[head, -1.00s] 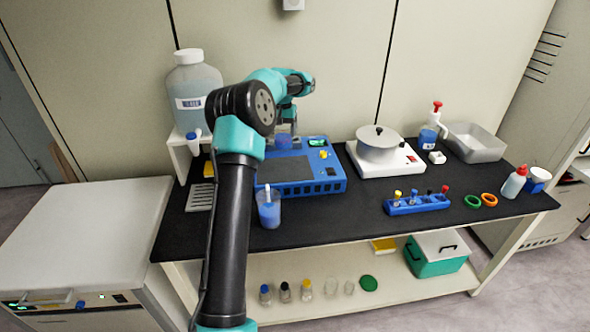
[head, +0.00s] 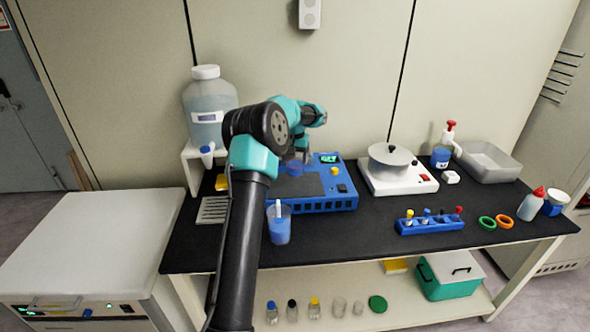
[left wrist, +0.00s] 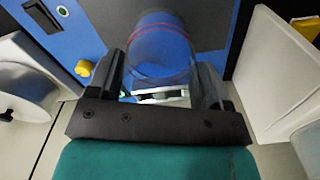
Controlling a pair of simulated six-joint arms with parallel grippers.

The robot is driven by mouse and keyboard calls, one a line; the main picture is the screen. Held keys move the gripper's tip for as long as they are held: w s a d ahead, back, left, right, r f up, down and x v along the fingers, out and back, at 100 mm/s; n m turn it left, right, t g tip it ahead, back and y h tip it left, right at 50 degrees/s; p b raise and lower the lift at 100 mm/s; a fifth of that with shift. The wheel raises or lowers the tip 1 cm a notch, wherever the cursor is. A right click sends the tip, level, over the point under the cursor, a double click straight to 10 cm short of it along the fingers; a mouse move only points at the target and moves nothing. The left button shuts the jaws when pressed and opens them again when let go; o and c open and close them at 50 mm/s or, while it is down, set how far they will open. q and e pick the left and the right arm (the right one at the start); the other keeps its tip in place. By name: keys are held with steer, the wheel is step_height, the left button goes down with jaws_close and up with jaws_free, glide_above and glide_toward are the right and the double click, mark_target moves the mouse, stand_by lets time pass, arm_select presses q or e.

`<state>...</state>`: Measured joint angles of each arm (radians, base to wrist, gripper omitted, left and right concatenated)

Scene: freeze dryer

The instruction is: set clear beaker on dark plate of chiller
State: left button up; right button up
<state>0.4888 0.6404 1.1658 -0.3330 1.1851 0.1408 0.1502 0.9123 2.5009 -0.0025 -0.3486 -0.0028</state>
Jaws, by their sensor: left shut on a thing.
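In the head view the beaker (head: 294,167) is at the back left of the blue chiller (head: 325,203), by the dark plate (head: 300,186). I cannot tell whether its bottom touches the plate. My left gripper (head: 296,156) is partly hidden behind my own arm there. My right gripper is not in view.
A second beaker (head: 279,230) with a stick in it stands in front of the chiller. A large jug (head: 209,105) is at the back left. A white hot plate with a pot (head: 392,160) is to the right. A blue tube rack (head: 430,224) stands at front right.

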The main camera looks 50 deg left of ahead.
mark_target(295, 168)
arm_select(q)
steer(key=shift+f, duration=2.45)
steer(key=shift+f, duration=0.1)
steer(key=o, duration=1.1)
steer(key=shift+c, duration=0.2)
step_height(295, 168, up, 12)
